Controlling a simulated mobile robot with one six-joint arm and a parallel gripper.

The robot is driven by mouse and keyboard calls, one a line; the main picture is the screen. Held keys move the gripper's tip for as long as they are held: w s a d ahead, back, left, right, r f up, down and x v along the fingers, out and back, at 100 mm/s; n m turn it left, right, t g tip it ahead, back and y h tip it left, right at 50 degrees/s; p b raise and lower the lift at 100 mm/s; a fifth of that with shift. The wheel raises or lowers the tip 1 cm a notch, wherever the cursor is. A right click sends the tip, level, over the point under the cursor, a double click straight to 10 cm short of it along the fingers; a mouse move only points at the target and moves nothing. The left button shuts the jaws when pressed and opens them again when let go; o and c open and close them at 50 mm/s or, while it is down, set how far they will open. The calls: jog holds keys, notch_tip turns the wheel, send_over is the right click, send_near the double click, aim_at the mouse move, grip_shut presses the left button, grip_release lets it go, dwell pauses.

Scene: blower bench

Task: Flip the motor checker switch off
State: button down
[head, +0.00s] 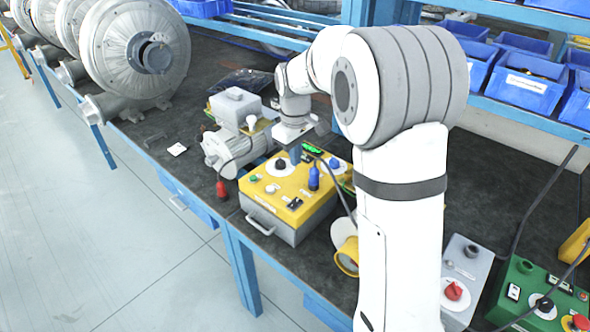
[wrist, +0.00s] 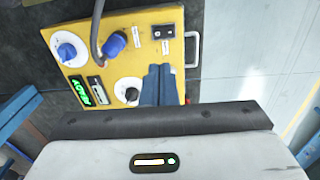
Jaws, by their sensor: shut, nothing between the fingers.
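The motor checker is a grey box with a yellow top panel (head: 262,203), standing on the bench in the head view; the panel (wrist: 80,28) fills the upper left of the wrist view. Its black switch (head: 294,203) sits near the panel's front edge; it also shows in the wrist view (wrist: 163,32). I cannot tell which way the switch is tipped. My gripper (head: 294,160) is above the back part of the panel, its blue fingers (wrist: 158,72) together and empty. In the wrist view the fingertips lie below the switch and partly cover a white dial (wrist: 128,88).
A blue plug (head: 314,180) with a dark cable rises from the panel beside the switch. A blue-knobbed dial (wrist: 68,50) and a green lit display (wrist: 88,92) are also there. A grey motor (head: 225,150) stands behind. A green control box (head: 535,292) is at right.

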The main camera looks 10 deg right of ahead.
jog(key=s+d+r+m+t, duration=0.1)
jog(key=s+m, duration=0.3)
jog(key=s, duration=1)
jog(key=s+d+r+m+t, duration=0.1)
jog(key=s+d+r+m, duration=0.1)
jog(key=s, duration=1.2)
jog(key=shift+d+r+m+t, duration=0.25)
jog(key=shift+d+m+t, duration=0.05)
jog(key=shift+d+m, duration=0.65)
jog(key=shift+a, duration=0.1)
